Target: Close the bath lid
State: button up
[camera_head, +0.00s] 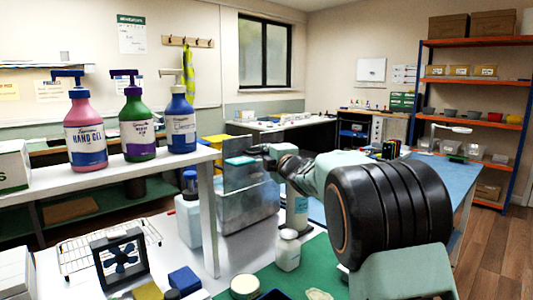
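The bath (247,209) is a silvery metal box on the white bench, left of my arm. Its lid (236,178) appears as a grey panel standing upright above the bath, so it looks open. A small teal piece (240,161) shows in front of the lid; I cannot tell whether it is a handle or something else. My gripper (262,152) is dark and small in view, at the upper right of the lid. It is close to the lid, but contact is unclear. My arm hides part of the area to the right.
A white shelf with several pump bottles (138,130) stands at the left. A white jug (188,215) is left of the bath, and a white bottle (297,207) and a white jar (288,250) are to its right. A fan (121,259) and wire rack (75,257) are at front left.

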jog(key=o, duration=0.4)
jog(key=shift+o, duration=0.2)
jog(key=shift+s, duration=0.15)
jog(key=v, duration=1.2)
jog(key=shift+c, duration=0.7)
